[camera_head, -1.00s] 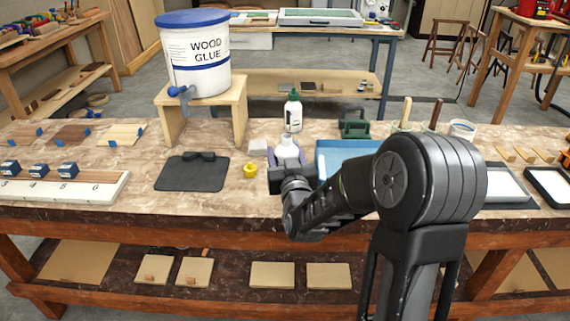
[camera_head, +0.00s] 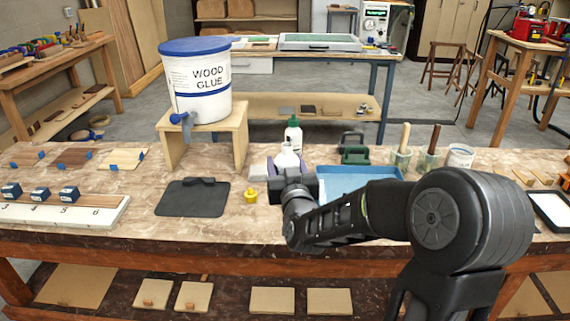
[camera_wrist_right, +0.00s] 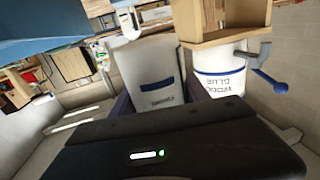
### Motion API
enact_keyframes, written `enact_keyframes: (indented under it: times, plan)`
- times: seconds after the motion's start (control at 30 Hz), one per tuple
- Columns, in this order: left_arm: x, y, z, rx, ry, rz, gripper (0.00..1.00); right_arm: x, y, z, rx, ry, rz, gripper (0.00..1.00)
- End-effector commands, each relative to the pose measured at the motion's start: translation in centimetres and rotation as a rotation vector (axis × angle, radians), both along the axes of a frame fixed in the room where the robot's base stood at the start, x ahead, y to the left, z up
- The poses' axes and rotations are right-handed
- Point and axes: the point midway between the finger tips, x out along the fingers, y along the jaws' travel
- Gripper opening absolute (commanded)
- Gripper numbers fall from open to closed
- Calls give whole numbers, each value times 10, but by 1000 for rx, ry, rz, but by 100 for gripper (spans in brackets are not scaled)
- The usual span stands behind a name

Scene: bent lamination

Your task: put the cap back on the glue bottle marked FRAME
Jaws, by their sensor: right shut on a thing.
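My right gripper (camera_head: 288,174) is shut on a white glue bottle (camera_head: 287,158), which stands upright in its jaws above the workbench. In the right wrist view the bottle (camera_wrist_right: 152,72) sits between the purple fingers; its label has a dark blue band and small print I cannot read. A small yellow cap (camera_head: 250,196) lies on the bench left of the gripper, apart from it. A second white bottle with a green cap (camera_head: 293,134) stands just behind the held one. I cannot tell whether the held bottle's tip is bare. My left gripper is out of view.
A dark mat (camera_head: 192,199) lies left of the yellow cap. A wood glue bucket (camera_head: 197,82) stands on a wooden stand (camera_head: 241,128) behind it. A blue tray (camera_head: 360,171) is right of the gripper, with brush jars (camera_head: 402,157) behind. Bench space in front of the cap is clear.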

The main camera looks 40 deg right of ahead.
Motion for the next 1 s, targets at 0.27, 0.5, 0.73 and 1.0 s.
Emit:
enact_keyframes:
  times: [0.27,0.5,0.73,1.0]
  plan:
    - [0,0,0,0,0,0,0,0,0,1,-1,-2,0,27]
    - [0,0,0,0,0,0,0,0,0,1,-1,-2,0,7]
    - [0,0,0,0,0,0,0,0,0,1,-1,-2,0,0]
    - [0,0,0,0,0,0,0,0,0,1,-1,-2,0,0]
